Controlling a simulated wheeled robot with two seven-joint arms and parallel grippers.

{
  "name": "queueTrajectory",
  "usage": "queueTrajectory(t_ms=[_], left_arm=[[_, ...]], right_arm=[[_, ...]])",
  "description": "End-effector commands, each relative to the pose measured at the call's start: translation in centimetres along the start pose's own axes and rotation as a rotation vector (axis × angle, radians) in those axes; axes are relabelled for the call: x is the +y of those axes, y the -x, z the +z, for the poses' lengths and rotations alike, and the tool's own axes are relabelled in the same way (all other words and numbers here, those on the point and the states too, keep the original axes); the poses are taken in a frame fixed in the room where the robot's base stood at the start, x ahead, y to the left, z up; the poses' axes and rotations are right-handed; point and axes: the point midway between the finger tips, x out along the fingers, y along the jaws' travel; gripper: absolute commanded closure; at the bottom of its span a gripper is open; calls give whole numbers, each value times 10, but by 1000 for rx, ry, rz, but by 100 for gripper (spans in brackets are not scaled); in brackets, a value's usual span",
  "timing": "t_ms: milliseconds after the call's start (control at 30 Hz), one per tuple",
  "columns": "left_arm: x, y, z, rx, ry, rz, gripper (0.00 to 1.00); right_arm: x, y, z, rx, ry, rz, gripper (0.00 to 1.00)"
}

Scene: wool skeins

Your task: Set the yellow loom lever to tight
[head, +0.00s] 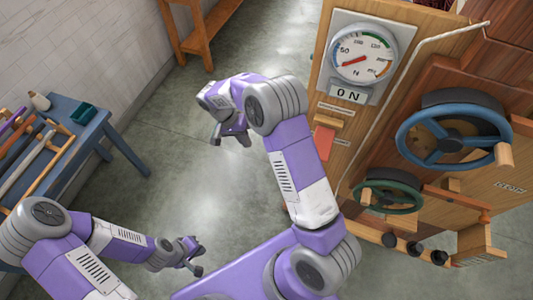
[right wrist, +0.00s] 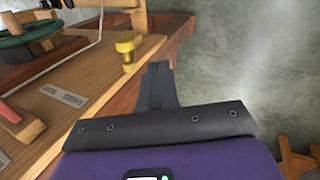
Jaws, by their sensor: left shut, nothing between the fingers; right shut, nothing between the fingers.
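A yellow knob-like piece (right wrist: 126,48) stands up from the wooden loom panel (right wrist: 110,75) in the right wrist view; it looks like the yellow lever, but its setting cannot be read. In the head view it is not clearly seen and may be behind my right arm. My right gripper (head: 231,138) is shut and empty, left of the loom in the head view. Its closed fingers also show in the right wrist view (right wrist: 158,72), apart from the yellow piece and to its right. My left gripper (head: 194,258) is shut and empty, low over the floor.
The loom carries a dial gauge (head: 363,53), an ON plate (head: 348,95), a red lever (head: 323,140), a blue handwheel (head: 453,143) and a green handwheel (head: 387,194). A blue bench (head: 98,117) with tools stands at left. Floor between is clear.

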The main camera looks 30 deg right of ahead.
Motion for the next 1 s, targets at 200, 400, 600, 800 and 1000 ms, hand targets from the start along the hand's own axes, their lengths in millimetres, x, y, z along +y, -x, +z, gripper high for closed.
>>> queueTrajectory(t_ms=[200, 400, 600, 800, 1000], left_arm=[[0, 0, 0, 0, 0, 0, 100], [0, -1, 0, 0, 0, 0, 100], [0, -1, 0, 0, 0, 0, 100], [2, 5, 0, 0, 0, 0, 100], [2, 6, 0, 0, 0, 0, 100]], right_arm=[[3, -17, -2, 3, -16, 16, 100], [4, -60, -1, 0, -14, 16, 100], [4, -100, -1, 1, -13, 13, 100], [33, -104, -1, 3, -15, 11, 100], [41, -108, 0, 4, -14, 10, 100]])
